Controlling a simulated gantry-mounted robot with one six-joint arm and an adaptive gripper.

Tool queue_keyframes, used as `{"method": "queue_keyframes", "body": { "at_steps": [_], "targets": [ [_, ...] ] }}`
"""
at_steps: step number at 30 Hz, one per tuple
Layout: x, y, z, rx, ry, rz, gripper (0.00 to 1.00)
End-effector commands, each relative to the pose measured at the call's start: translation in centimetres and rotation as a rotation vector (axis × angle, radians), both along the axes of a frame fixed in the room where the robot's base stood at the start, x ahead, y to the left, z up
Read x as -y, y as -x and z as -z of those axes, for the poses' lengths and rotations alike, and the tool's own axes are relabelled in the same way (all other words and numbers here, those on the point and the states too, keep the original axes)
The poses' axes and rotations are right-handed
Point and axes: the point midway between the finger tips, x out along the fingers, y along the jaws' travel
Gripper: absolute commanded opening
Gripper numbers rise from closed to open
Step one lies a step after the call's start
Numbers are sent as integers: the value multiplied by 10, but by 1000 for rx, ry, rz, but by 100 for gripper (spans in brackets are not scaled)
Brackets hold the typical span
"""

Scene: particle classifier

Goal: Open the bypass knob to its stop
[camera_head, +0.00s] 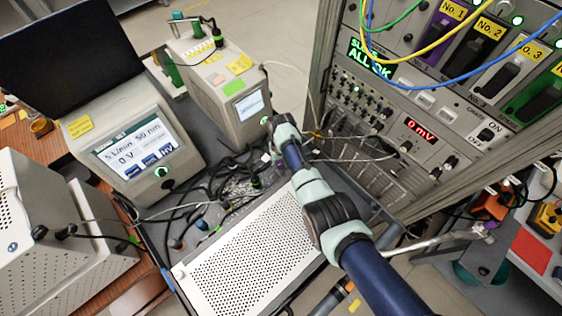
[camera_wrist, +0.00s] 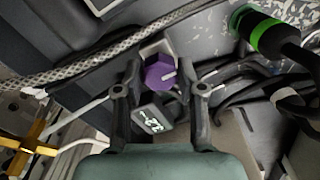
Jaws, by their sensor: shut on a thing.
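The purple knob (camera_wrist: 158,72), which I take as the bypass knob, shows in the wrist view with a short pale pointer line pointing right. My gripper (camera_wrist: 160,70) is shut on it, one dark finger on each side. A black tag (camera_wrist: 152,118) with white characters, partly readable as "22", sits just below the knob between the fingers. In the head view my arm reaches up from the lower right towards the bench by the rack; my fingers and the knob cannot be made out there.
A braided hose (camera_wrist: 100,55) crosses left of the knob. A black and green connector (camera_wrist: 262,32) with dark cables lies to its right. In the head view a perforated white box (camera_head: 245,255), tangled cables and the instrument rack (camera_head: 400,130) crowd the arm.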

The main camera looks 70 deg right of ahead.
Motion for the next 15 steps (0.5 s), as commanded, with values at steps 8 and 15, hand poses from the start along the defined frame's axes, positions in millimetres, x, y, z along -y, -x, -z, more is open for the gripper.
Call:
{"method": "queue_keyframes", "body": {
  "at_steps": [8, 15],
  "targets": [
    [1, 0, -1, 0, 0, -259, 4],
    [1, 0, -1, 0, 0, -487, 4]
  ]
}}
